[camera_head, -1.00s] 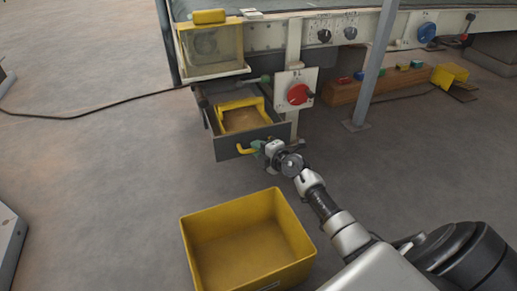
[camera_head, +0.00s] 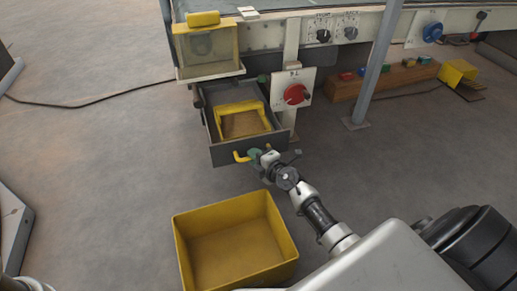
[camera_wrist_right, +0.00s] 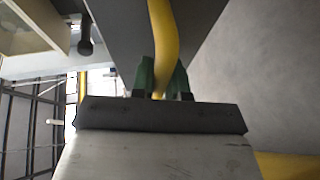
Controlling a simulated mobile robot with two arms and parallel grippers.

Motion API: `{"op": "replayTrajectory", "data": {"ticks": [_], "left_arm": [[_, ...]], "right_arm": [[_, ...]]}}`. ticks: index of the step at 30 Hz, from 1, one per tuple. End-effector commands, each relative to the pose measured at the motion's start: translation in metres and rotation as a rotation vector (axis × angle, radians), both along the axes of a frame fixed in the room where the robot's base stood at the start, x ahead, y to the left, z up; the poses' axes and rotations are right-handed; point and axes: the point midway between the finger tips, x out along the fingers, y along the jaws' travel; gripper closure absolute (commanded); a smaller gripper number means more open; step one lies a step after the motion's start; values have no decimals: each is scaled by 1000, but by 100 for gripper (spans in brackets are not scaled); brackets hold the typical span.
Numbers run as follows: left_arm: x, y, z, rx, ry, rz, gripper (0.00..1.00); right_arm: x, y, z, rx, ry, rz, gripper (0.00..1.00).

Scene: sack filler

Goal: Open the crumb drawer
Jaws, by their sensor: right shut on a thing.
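The crumb drawer (camera_head: 223,154) is a dark grey drawer under the machine's left end. It stands out from its housing, and a yellow-rimmed tray with a brown floor (camera_head: 243,125) shows inside it. Its yellow handle (camera_head: 239,156) is on the front face. My right gripper (camera_head: 257,156) is at the right part of the handle. In the right wrist view its green fingers (camera_wrist_right: 162,78) are shut around the yellow handle (camera_wrist_right: 163,35), beside the grey drawer front.
An open yellow bin (camera_head: 235,245) stands on the floor just in front of the drawer. A red rotary switch (camera_head: 295,94) on a white plate is right of the drawer. A grey post (camera_head: 376,70) stands further right.

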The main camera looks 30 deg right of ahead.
Motion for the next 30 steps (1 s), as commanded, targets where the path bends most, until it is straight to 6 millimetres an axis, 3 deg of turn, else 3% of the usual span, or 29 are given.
{"op": "replayTrajectory", "data": {"ticks": [5,6,10,20,23,30], "left_arm": [[0,0,-1,0,0,0,57],[0,0,-1,0,1,0,57],[0,0,-1,3,0,2,57],[1,-1,1,8,2,7,57],[2,-1,8,8,4,7,57],[2,0,27,7,4,6,57]], "right_arm": [[0,-1,-1,-1,0,-3,100],[0,-1,-1,-1,0,-3,81],[0,-1,-1,-1,0,-3,61],[-3,-2,1,-2,0,-3,60],[-14,-4,4,-2,2,-3,60],[-61,-11,14,-1,3,-4,60]]}}
